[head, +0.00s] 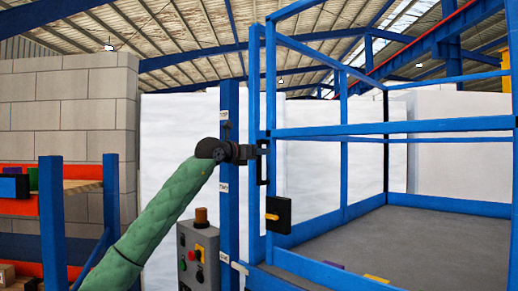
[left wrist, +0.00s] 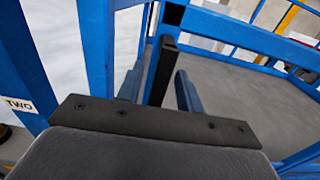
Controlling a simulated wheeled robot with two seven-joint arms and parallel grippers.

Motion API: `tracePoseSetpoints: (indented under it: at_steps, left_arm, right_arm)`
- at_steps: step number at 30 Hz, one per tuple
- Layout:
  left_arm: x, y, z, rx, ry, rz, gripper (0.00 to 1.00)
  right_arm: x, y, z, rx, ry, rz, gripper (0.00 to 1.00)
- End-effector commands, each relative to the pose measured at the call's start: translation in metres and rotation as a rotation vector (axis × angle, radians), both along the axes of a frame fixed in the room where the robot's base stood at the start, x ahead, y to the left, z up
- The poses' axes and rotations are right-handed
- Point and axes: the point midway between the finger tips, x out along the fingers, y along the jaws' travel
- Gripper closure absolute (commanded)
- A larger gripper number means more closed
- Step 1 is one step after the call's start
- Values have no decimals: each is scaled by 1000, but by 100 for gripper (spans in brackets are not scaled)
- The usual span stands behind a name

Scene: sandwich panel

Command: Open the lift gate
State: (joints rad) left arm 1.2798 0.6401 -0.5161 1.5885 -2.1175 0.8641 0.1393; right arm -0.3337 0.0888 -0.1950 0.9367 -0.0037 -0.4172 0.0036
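The lift gate (head: 271,80) is a frame of blue bars at the front of a blue cage. A black upright handle (head: 262,167) is fixed to its left side, and it also shows in the left wrist view (left wrist: 160,72). My left gripper (head: 258,150) is at the upper part of this handle. In the left wrist view its two fingers (left wrist: 160,90) stand apart, one on each side of the handle bar, with no clear grip on it. A black latch box with an orange lever (head: 278,214) sits below the handle. My right gripper is not in view.
A grey control box (head: 198,256) with buttons and an orange lamp stands left of the cage, by a blue post (head: 229,180). The grey cage floor (head: 430,240) is mostly clear. A rack with an orange beam (head: 82,173) stands at the left.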

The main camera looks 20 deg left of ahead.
Motion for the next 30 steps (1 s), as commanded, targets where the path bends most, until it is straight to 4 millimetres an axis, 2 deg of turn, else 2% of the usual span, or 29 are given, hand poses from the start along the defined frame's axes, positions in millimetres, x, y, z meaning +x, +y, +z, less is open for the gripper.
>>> tracePoseSetpoints:
  at_steps: [12,17,18,30]
  left_arm:
    - [4,-2,0,0,-1,1,66]
    - [4,-2,0,0,-1,1,97]
    - [4,-2,0,0,-1,1,100]
    - [-3,2,-1,2,-3,8,100]
  right_arm:
    - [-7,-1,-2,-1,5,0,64]
    - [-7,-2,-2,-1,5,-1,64]
    - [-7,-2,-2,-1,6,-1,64]
    - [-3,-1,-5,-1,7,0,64]
